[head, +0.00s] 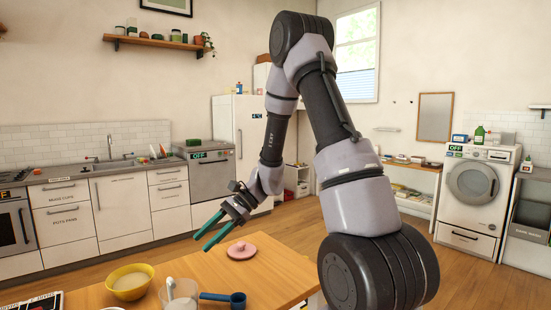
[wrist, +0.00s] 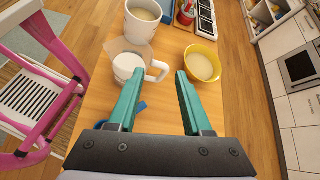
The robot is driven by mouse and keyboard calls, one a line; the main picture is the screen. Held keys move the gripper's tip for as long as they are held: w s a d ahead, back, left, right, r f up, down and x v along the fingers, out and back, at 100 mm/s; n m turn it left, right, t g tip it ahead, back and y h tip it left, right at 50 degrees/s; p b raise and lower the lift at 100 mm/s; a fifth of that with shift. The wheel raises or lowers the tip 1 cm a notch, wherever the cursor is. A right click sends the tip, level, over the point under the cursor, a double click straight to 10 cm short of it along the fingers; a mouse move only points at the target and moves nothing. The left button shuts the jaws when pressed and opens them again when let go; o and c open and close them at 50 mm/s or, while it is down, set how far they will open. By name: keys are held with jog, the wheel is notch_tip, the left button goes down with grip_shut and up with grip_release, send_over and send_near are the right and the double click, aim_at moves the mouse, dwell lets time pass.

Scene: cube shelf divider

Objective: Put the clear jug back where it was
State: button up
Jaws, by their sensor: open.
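The clear jug (head: 180,296) stands on the wooden table at the bottom edge of the head view, partly cut off. In the wrist view the jug (wrist: 126,66) is seen from above with pale contents and a whitish handle on its right. My gripper (head: 202,243) is open and empty above the table, with teal fingers. In the wrist view the gripper (wrist: 160,78) has its left fingertip overlapping the jug's near side in the picture; I cannot tell whether they touch.
A yellow bowl (head: 130,281), a dark blue scoop (head: 237,298) and a pink lid (head: 241,250) are on the table (head: 275,277). A white container (wrist: 142,22) stands beyond the jug. A pink step stool (wrist: 45,95) stands left of the table. The table's right part is mostly clear.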

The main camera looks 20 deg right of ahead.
jog(key=s+d+r+n+t+h, duration=0.2)
jog(key=s+d+r+t+h, duration=0.1)
jog(key=r, duration=0.5)
jog(key=s+d+r+n+t+h, duration=0.3)
jog(key=s+d+r, duration=0.3)
jog(key=s+r, duration=0.1)
jog(key=s+d+r+n+t+h, duration=0.3)
jog(key=s+d+r, duration=0.1)
jog(key=r, duration=0.5)
jog(key=shift+s+d, duration=0.4)
jog(key=shift+d, duration=0.35)
